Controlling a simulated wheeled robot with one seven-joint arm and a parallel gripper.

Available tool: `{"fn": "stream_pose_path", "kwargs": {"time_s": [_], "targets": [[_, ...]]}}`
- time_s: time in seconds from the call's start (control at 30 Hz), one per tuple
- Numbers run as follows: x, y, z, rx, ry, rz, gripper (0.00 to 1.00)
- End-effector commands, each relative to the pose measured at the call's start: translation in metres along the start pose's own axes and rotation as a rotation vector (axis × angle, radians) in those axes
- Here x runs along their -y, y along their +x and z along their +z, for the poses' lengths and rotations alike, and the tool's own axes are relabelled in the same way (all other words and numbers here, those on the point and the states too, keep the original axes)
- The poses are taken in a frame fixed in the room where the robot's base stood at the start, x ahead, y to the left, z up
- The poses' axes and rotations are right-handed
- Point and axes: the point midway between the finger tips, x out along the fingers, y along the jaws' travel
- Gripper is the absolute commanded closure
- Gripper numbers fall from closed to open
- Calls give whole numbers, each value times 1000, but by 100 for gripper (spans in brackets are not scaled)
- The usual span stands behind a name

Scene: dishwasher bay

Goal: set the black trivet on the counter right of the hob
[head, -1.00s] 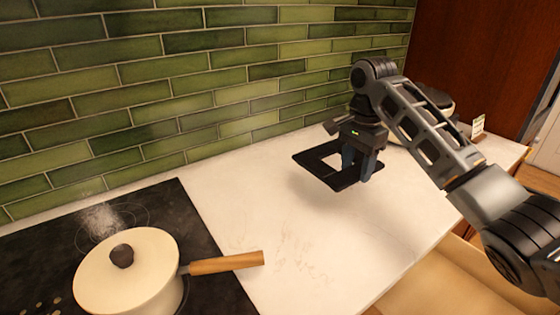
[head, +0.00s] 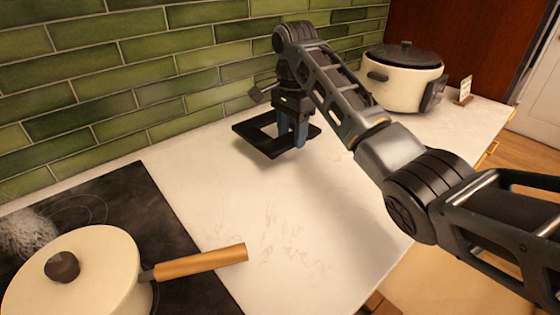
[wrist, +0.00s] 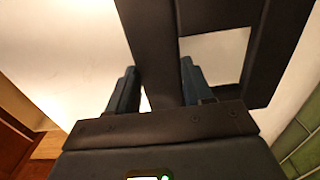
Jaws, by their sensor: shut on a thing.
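The black trivet (head: 262,143) is a flat square frame with an open middle. My gripper (head: 292,140) is shut on one side bar of it, above the white counter (head: 190,170) right of the hob. A shadow lies below the trivet, close under it; I cannot tell whether it touches the counter. In the wrist view the trivet (wrist: 258,85) runs between my gripper's fingers (wrist: 160,92). The black hob (head: 160,225) is at the left.
A cream pot (head: 95,265) stands on the hob, its wooden handle (head: 200,262) reaching over the counter. The green tiled wall (head: 130,70) borders the counter. The middle counter is clear.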

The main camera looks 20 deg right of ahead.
Motion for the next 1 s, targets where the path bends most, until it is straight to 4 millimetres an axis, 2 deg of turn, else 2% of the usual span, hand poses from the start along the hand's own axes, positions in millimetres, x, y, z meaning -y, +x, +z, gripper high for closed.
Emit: {"fn": "stream_pose_path", "kwargs": {"time_s": [0.03,0.2,0.33,0.6,1.0], "targets": [[6,8,6,1,-3,-3,98],[18,13,17,0,-1,-2,98],[20,20,19,0,1,1,98],[20,52,18,0,0,-1,98],[20,57,19,0,0,-2,98]]}}
